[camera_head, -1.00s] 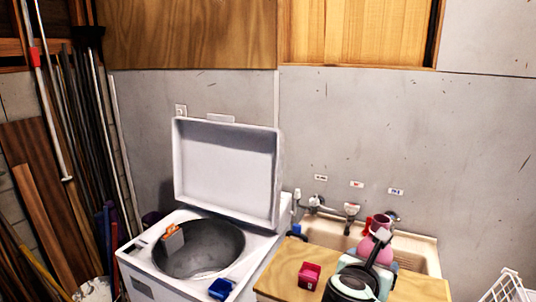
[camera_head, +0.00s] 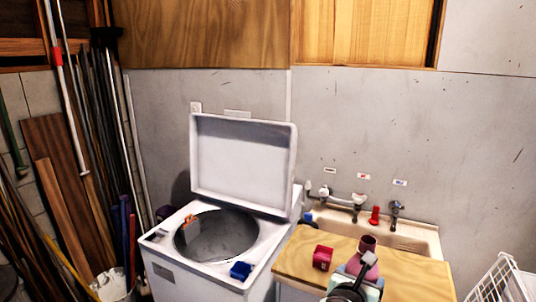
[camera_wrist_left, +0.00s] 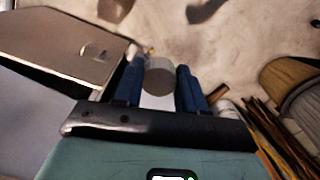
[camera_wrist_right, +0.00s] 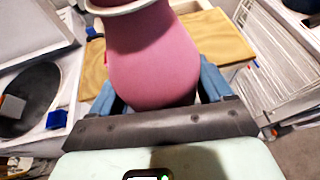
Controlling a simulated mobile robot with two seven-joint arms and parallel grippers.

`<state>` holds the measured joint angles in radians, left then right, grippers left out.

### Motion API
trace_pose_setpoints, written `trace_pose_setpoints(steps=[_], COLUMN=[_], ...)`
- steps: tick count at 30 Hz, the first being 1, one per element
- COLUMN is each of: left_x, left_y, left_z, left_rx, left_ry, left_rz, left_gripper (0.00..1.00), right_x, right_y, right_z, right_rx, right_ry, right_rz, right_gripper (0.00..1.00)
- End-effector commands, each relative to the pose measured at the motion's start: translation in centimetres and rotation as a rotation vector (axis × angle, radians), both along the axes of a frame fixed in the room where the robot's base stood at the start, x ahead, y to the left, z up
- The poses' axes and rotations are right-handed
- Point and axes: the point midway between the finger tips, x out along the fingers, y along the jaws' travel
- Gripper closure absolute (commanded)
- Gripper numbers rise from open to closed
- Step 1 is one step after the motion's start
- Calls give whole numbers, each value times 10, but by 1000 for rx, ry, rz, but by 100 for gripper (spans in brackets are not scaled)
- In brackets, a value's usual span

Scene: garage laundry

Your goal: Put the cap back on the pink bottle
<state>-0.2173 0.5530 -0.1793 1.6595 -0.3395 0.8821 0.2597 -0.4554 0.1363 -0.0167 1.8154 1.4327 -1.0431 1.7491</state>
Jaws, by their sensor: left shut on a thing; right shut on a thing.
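The pink bottle (camera_head: 371,271) is in front of the wooden counter in the head view, its darker neck (camera_head: 367,243) pointing up. My right gripper (camera_wrist_right: 160,95) is shut on the bottle's body (camera_wrist_right: 152,62); a pale ring (camera_wrist_right: 125,7) shows at the top edge of the right wrist view. My left gripper (camera_wrist_left: 160,80) is shut on a small grey round piece (camera_wrist_left: 160,74), apparently the cap, held over a pale floor.
A red box (camera_head: 323,258) sits on the wooden counter (camera_head: 415,272) before the sink (camera_head: 420,239). A white rack (camera_head: 505,280) stands right.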

Motion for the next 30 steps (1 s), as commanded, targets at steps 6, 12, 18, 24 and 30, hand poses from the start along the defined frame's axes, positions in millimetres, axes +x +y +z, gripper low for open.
trace_pose_setpoints(steps=[6, 12, 18, 24, 30], left_x=[0, 1, 1, 1, 1], left_y=[0, 0, 0, 0, 0], left_z=[1, 2, 2, 2, 2], left_rx=[0, 0, 0, 0, 0], left_ry=[-1, -1, 0, 0, 0], left_rz=[0, 0, 0, 0, 0], left_gripper=[88, 88, 88, 88, 88], right_x=[5, -5, -12, -12, -12], right_y=[16, 29, 35, 36, 36], right_z=[-93, -151, -174, -175, -175], right_rx=[-5, -4, 0, 0, 0], right_ry=[12, 6, -2, -5, -6], right_rz=[132, 227, 265, 270, 268], right_gripper=[81, 81, 81, 81, 81])
